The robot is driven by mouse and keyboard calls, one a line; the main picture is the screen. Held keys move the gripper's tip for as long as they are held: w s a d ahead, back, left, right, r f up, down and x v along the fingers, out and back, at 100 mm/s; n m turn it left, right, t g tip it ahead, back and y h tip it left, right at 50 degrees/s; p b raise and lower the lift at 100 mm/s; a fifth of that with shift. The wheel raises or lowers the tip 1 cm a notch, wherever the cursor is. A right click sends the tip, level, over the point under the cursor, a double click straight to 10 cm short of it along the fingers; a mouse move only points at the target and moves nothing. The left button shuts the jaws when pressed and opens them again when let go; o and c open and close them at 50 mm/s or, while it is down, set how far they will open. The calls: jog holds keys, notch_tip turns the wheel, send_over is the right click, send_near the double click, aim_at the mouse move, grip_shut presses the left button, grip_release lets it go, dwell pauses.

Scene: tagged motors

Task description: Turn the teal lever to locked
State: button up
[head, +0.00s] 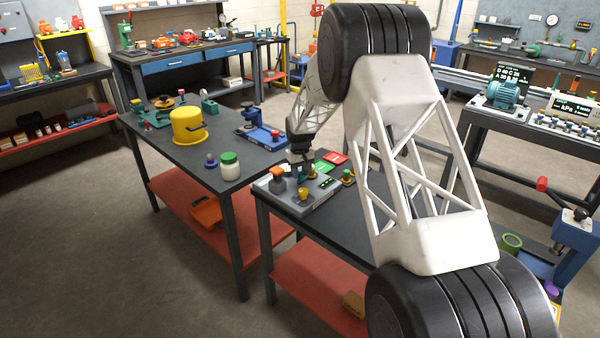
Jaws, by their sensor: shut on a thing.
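A grey control panel (288,205) lies on the near dark table, toward its far left corner. My gripper (301,172) points down over the panel's back part, with its fingers low among the controls. It is shut on a small, dark teal part (303,180), which appears to be the teal lever. The fingers hide most of that part, so its angle and any locked marking cannot be read. An orange-topped control (277,172) stands just left of my gripper, and a yellow knob (303,194) stands just in front.
Green (323,167) and red (335,158) flat pieces lie behind the panel. A yellow-topped knob (348,177) stands at right. My arm covers the near table's right part.

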aim_at(300, 173)
jog(key=o, duration=0.9)
jog(key=shift+r, duration=0.1)
notch_tip(300, 173, up, 7)
jog(key=shift+r, duration=0.3)
jog(key=shift+r, duration=0.1)
dwell(0.4)
